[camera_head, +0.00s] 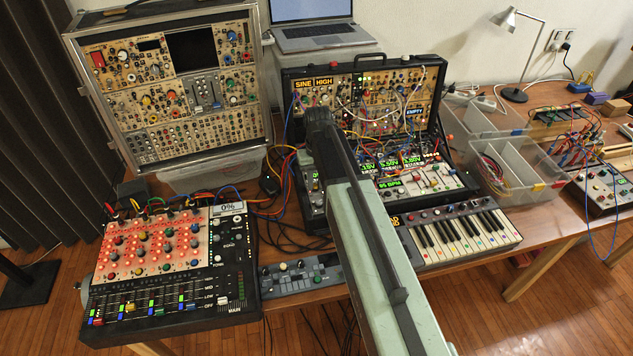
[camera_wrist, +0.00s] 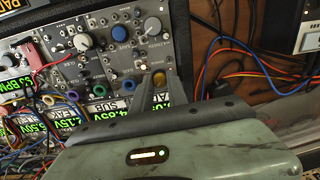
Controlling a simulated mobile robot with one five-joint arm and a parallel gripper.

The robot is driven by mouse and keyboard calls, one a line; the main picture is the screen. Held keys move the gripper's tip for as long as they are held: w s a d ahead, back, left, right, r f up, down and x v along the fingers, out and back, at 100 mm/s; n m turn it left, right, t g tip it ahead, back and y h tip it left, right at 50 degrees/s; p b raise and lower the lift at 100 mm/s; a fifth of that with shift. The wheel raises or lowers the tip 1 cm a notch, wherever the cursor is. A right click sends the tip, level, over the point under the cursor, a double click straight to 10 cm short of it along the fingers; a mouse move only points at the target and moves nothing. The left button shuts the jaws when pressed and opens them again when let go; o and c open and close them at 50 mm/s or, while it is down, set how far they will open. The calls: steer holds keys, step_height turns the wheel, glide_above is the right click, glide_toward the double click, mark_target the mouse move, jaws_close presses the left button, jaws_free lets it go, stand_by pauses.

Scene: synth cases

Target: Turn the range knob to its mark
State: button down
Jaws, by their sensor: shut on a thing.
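In the wrist view my gripper (camera_wrist: 159,88) reaches onto a grey synth panel (camera_wrist: 105,65). Its two fingers are closed around a small orange-yellow knob (camera_wrist: 159,78). The fingers hide the knob's lower part, and I cannot read its label or see its mark. In the head view my arm covers the left part of the open black synth case (camera_head: 440,75), and the fingertips and held knob are hidden there.
Patch cables (camera_wrist: 268,70) hang beside the panel on the right in the wrist view. Green-lit displays (camera_wrist: 103,110) lie along the panel below. In the head view a keyboard (camera_head: 465,237), a lit mixer (camera_head: 245,240) and clear bins (camera_head: 515,165) crowd the table.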

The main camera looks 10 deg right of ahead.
mark_target(316, 184)
steer(key=shift+m, duration=0.8)
steer(key=c, duration=1.3)
jaws_free()
step_height(316, 184, up, 8)
steer(key=p, duration=0.8)
steer(key=shift+d, duration=0.15)
steer(key=shift+f, duration=0.1)
